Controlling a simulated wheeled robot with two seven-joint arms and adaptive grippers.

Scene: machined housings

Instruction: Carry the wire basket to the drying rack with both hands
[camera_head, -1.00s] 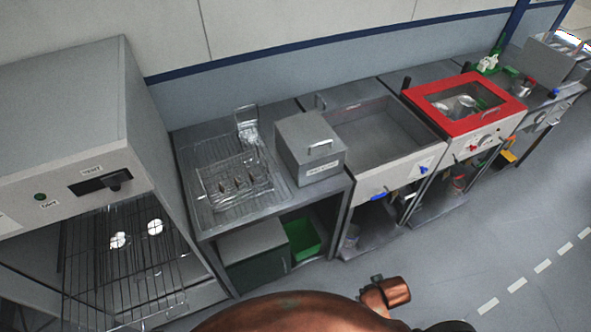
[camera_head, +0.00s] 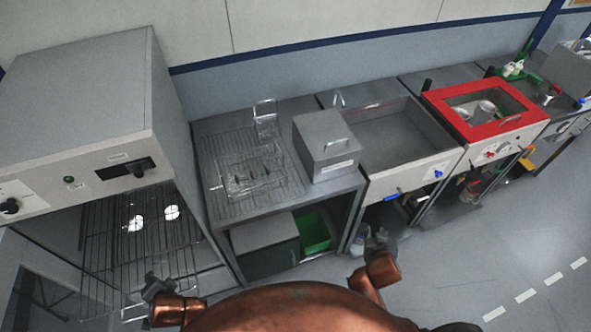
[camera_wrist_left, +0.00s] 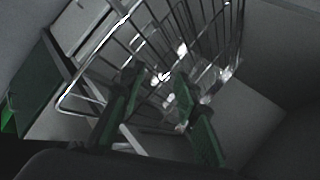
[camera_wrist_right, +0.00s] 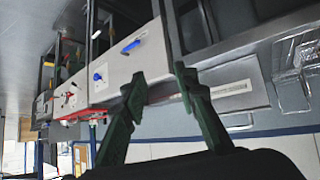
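The wire basket (camera_head: 252,172) stands on a ribbed draining surface (camera_head: 217,207), left of a grey lidded box. Small dark parts show inside it. It has upright wire handles; part of its wirework shows at the right edge of the right wrist view (camera_wrist_right: 291,92). A wire rack (camera_head: 150,255) lies inside the open grey cabinet at left; I take it as the drying rack. My left gripper (camera_head: 157,284) is in front of this rack, its fingers apart and empty in the left wrist view (camera_wrist_left: 155,85). My right gripper (camera_head: 374,240) is open and empty (camera_wrist_right: 160,80), in front of the bench.
The grey box (camera_head: 325,147) stands close to the basket's right. Further right are a sink basin (camera_head: 385,135) and a red-framed unit (camera_head: 487,108). A green bin (camera_head: 314,232) sits under the bench. The cabinet's side wall (camera_head: 172,130) stands between rack and basket.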

